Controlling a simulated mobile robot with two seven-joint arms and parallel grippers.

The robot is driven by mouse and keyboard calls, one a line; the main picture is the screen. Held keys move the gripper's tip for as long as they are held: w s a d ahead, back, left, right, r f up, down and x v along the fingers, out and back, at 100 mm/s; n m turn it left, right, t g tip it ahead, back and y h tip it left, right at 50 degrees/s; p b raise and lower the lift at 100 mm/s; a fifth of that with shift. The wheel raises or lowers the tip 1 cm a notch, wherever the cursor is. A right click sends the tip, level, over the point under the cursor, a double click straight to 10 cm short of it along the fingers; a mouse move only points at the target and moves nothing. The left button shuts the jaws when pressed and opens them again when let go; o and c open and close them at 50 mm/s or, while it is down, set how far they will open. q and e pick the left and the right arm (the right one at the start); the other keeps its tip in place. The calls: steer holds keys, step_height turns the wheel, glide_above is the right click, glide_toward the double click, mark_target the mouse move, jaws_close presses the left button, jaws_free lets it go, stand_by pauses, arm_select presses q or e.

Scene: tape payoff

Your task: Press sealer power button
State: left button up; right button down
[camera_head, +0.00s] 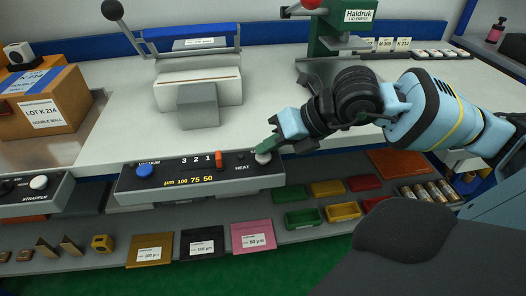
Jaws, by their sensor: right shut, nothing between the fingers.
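The sealer's grey control panel (200,184) runs along the front edge of the bench. It bears a blue knob (145,170), an orange slider (219,158) by the numbers 3 2 1, and a white button (262,158) at its right end beside the word HEAT. No label reading power can be made out. The sealer (198,66), with its raised bar and lever, stands behind the panel. My right gripper (268,149) is shut and empty, its tips at the white button; I cannot tell whether they touch it. My left gripper is not in view.
A strapper panel (22,197) with its own white button is at the left. A cardboard box (45,105) stands above it. A green press (325,40) stands at the back. Coloured bins (326,189) and film packs (253,235) lie on the shelf below.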

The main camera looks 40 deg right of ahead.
mark_target(269, 157)
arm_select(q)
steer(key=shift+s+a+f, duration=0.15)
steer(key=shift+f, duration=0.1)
arm_select(e)
steer(key=shift+f, duration=0.25)
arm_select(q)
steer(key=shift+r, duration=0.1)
arm_select(e)
steer(key=shift+r, duration=0.15)
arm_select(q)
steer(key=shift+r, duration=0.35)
arm_select(e)
steer(key=shift+r, duration=0.6)
arm_select(q)
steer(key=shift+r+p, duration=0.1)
steer(key=shift+p, duration=0.2)
arm_select(e)
steer(key=shift+r, duration=0.1)
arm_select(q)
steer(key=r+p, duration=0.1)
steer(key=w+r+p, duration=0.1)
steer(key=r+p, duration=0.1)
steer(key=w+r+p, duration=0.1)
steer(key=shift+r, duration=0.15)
arm_select(e)
step_height(269, 157, up, 6)
steer(key=shift+f, duration=0.1)
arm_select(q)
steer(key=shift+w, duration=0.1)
